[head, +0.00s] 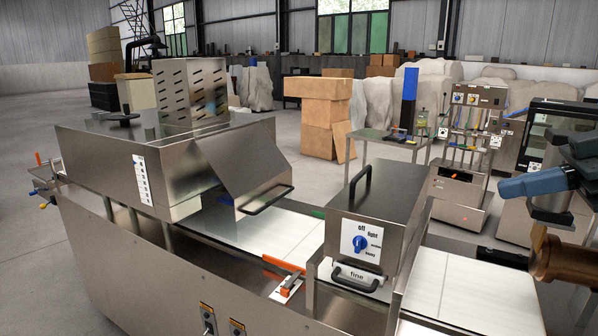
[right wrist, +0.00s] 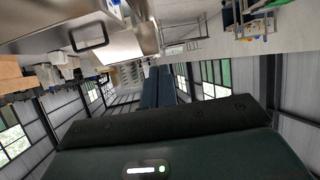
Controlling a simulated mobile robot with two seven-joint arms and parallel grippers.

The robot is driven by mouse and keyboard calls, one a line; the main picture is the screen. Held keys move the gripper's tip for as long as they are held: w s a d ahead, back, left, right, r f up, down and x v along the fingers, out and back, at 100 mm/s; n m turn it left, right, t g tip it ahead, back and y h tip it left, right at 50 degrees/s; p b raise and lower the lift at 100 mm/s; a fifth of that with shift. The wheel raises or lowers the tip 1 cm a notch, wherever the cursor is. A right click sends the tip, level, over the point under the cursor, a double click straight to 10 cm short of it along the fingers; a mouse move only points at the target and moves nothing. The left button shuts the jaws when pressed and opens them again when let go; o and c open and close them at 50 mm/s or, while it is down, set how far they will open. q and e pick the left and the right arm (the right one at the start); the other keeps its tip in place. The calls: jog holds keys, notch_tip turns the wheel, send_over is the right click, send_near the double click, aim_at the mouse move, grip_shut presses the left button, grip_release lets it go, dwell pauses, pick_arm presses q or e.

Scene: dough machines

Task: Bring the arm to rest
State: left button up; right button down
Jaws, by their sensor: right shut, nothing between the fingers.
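My right gripper (head: 508,188) is at the right edge of the head view, with its blue-grey fingers pointing left. It is raised to the right of the dough machine (head: 270,262) and apart from it. In the right wrist view its two dark fingers (right wrist: 157,86) lie side by side, shut, with nothing between them. The wrist view is tilted and shows the hall, with part of a steel machine (right wrist: 110,38) at the top. My left gripper is not in view.
A steel hood (head: 375,225) with a blue dial stands on the white conveyor (head: 427,280), left of my right gripper. A dark glass-fronted cabinet (head: 555,125) and a wheeled steel unit (head: 465,180) stand behind. Cardboard boxes (head: 322,115) are farther back. Open floor lies at left.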

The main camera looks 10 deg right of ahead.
jog(key=w+a+f+m+t, duration=0.1)
jog(key=w+a+f+t, duration=0.15)
jog(key=f, duration=0.65)
jog(key=w+a+f+m+t, duration=0.1)
jog(key=w+f+t, duration=0.15)
jog(key=f, duration=0.55)
jog(key=w+a+f+m+t, duration=0.1)
jog(key=w+a+f, duration=0.15)
jog(key=f, duration=0.65)
jog(key=s+a+f+m+g+h, duration=0.1)
jog(key=s+a+f+m+h, duration=0.1)
jog(key=s+f, duration=0.3)
jog(key=s+a+f+m+g+h, duration=0.1)
jog(key=s+a+f+h, duration=0.2)
jog(key=f, duration=0.9)
jog(key=s+a+f+m+g+h, duration=0.1)
jog(key=s+a+f+m+h, duration=0.1)
jog(key=s+a+f, duration=0.3)
jog(key=s+f+h, duration=0.1)
jog(key=s+f, duration=0.3)
jog(key=shift+s+a+f+m+g, duration=0.2)
jog(key=shift+a+m+g, duration=0.1)
jog(key=shift+a, duration=0.1)
